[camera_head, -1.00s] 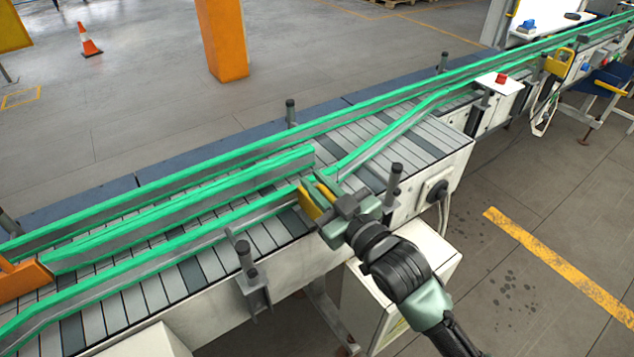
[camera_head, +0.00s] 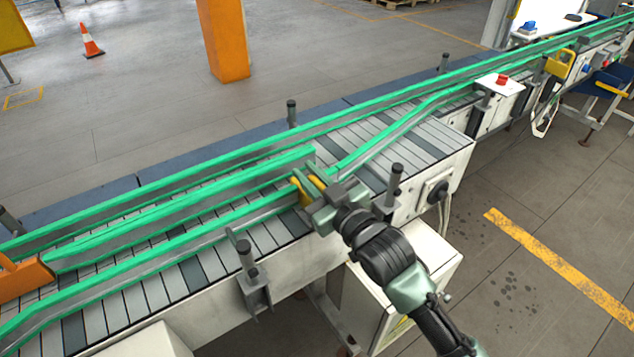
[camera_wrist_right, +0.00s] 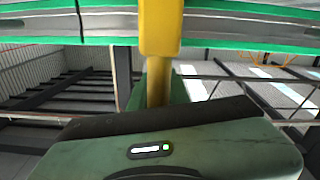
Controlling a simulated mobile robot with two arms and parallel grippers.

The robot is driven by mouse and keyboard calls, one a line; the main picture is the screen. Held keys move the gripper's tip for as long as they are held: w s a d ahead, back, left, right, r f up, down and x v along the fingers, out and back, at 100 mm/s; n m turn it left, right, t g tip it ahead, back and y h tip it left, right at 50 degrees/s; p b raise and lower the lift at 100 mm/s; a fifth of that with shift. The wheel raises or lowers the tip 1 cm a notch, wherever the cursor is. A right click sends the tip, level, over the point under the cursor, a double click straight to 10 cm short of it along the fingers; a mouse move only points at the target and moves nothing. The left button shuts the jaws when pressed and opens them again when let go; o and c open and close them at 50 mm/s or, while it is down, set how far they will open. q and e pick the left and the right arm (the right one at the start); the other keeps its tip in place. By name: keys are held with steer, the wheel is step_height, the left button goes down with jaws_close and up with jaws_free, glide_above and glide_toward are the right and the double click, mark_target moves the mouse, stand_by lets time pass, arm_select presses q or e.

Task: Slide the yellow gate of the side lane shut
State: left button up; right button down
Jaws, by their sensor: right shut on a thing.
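The yellow gate (camera_head: 306,189) of the side lane is at the lane's right end, by the end of the green-edged middle rail (camera_head: 190,205). Its yellow bar (camera_wrist_right: 160,32) stands upright in the right wrist view, in front of a green-edged rail. My right gripper (camera_head: 318,200) is shut on the gate, above the near rail. The gripper's fingers hide part of the gate, so I cannot tell how much of the lane mouth it spans. My left gripper is not in view.
The slatted conveyor (camera_head: 420,140) runs from lower left to upper right between green-edged rails. Dark posts (camera_head: 395,185) stand along its near side. An orange block (camera_head: 25,278) sits at the lane's left end. A white cabinet (camera_head: 430,262) stands below my right arm.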

steer(key=x, duration=0.3)
steer(key=shift+w, duration=0.15)
steer(key=shift+r, duration=0.2)
steer(key=c, duration=1.4)
jaws_free()
steer(key=shift+w+f, duration=0.15)
steer(key=shift+f, duration=0.05)
